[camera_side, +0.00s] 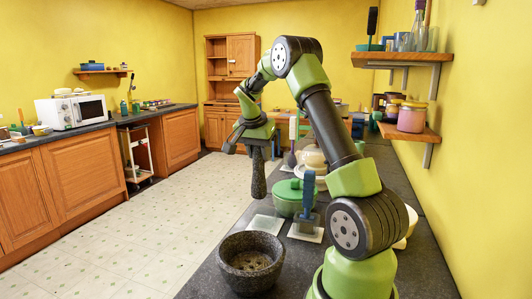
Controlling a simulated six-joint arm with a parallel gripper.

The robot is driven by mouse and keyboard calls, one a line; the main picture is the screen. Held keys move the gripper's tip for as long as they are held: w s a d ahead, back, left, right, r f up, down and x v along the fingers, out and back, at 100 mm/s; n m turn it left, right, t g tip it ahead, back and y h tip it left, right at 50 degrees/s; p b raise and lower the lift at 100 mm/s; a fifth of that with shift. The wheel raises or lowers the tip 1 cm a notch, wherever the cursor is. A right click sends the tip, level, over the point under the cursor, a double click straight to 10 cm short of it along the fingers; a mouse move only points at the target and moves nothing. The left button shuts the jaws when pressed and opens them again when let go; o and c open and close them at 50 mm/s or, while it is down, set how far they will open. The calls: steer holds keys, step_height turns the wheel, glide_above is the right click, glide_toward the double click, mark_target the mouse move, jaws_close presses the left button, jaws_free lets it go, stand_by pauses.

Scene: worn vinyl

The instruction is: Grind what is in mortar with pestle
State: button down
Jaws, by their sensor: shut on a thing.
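The mortar (235,278) is a dark grey speckled stone bowl on the dark countertop, at the bottom centre of the side view. Some brownish matter (250,261) lies in its bottom. The pestle (259,182) is dark grey stone and hangs upright below my gripper (258,145). My gripper is shut on its upper end and points down. The pestle's lower end is in the air, above and beyond the mortar in the picture, apart from it. The exact contact of the fingers on the pestle is too small to see well.
A green lidded pot (290,203) stands on the counter behind the mortar, with a blue-handled tool (308,200) near it. A pale tile (265,224) lies by the counter's left edge. Wall shelves (405,58) with jars hang at the right.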

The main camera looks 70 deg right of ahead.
steer(key=s+a+r+m+g, duration=0.1)
steer(key=s+a+r+m, duration=0.1)
steer(key=a, duration=0.7)
steer(key=s+a+r+m, duration=0.3)
steer(key=a, duration=0.6)
steer(key=shift+s+r+g+y, duration=0.15)
steer(key=shift+g+y, duration=0.15)
steer(key=shift+g, duration=0.1)
step_height(320, 180, down, 13)
steer(key=shift+f, duration=0.55)
stand_by(1.1)
steer(key=shift+w, duration=0.25)
